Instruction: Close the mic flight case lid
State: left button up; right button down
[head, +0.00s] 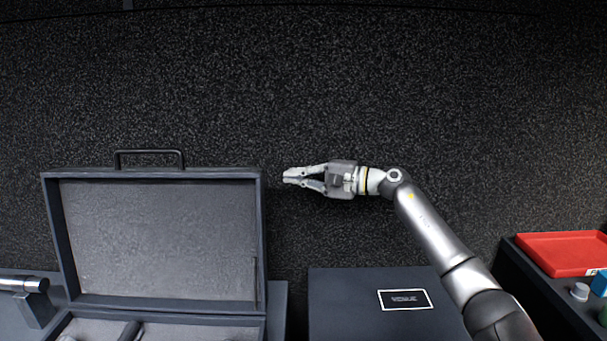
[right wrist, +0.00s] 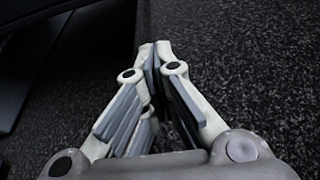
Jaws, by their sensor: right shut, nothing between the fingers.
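The mic flight case is at the lower left of the head view, with its dark lid (head: 252,230) standing open and upright. The lid has a grey lining and a black handle (head: 150,152) on its top edge. The case base (head: 225,331) shows only in part at the bottom of the picture, with dark items partly visible inside. My right gripper (head: 286,176) is shut and empty, just right of the lid's upper right corner and apart from it, pointing left. The right wrist view also shows its fingertips together (right wrist: 153,52). My left gripper is not in view.
A dark closed box (head: 350,300) with a white-framed label stands right of the case. A red tray (head: 565,252) and small items sit on a dark surface at the far right. A metal cylinder on a stand (head: 35,305) is at the far left. Dark speckled carpet is clear behind.

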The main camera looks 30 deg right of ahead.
jog(key=w+a+p, duration=0.1)
jog(key=a+p, duration=0.2)
jog(key=a, duration=0.2)
jog(key=shift+w+a+r+p, duration=0.2)
jog(key=shift+w+a+p, duration=0.05)
jog(key=shift+a+p, duration=0.15)
